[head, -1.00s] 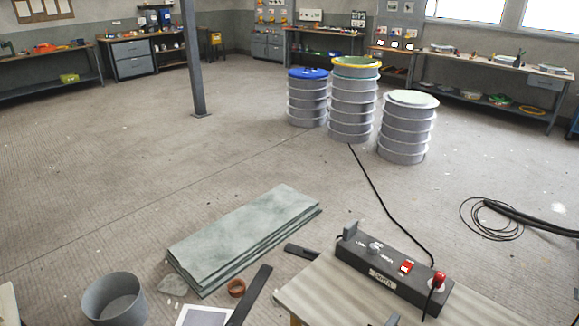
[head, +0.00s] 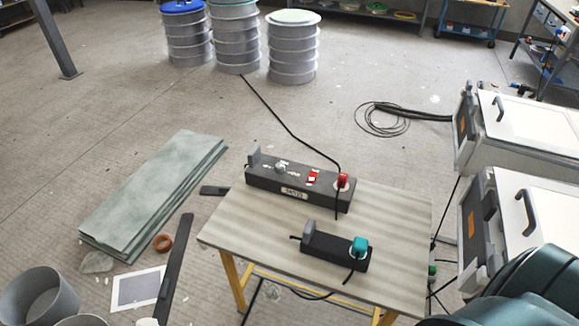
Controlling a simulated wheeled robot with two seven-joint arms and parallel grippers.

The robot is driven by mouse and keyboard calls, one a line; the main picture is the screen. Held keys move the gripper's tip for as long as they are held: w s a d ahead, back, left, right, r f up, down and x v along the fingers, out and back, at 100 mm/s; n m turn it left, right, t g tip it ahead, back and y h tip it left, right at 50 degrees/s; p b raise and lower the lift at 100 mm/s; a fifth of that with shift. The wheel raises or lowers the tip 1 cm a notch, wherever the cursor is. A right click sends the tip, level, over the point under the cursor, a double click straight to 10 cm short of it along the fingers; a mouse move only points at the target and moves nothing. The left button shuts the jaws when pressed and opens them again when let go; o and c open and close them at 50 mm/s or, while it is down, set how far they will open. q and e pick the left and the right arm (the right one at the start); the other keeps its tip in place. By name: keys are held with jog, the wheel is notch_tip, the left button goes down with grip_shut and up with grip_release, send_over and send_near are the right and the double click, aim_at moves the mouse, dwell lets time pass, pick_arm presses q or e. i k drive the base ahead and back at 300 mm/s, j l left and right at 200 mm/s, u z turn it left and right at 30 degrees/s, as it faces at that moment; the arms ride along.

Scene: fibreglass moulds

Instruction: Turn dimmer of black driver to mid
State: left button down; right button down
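Two dark boxes sit on a small wood-topped table (head: 395,215). The larger dark-grey box (head: 262,184) at the back edge has a pale label on its front, a round grey knob (head: 281,168), a red switch (head: 313,176) and a red plug (head: 342,181) on top. The smaller black box (head: 332,245) lies nearer the front, with a grey upright piece at its left end and a teal plug or knob (head: 359,246) at its right. I cannot tell which box is the black driver, nor how any dimmer is set. Neither gripper is in view.
White-fronted cabinets (head: 515,115) with handles stand close to the table's right. Stacked grey-green sheets (head: 155,190) and a grey bucket (head: 40,295) are on the floor at left. A black cable runs from the larger box to the drums (head: 292,50). Open floor lies beyond.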

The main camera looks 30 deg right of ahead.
aim_at(280, 168)
jog(key=k+l+z, duration=0.1)
jog(key=z, duration=0.4)
jog(key=l+z, duration=0.2)
jog(key=z, duration=0.3)
jog(key=l+z, duration=0.2)
jog(key=z, duration=0.3)
jog(key=k, duration=0.05)
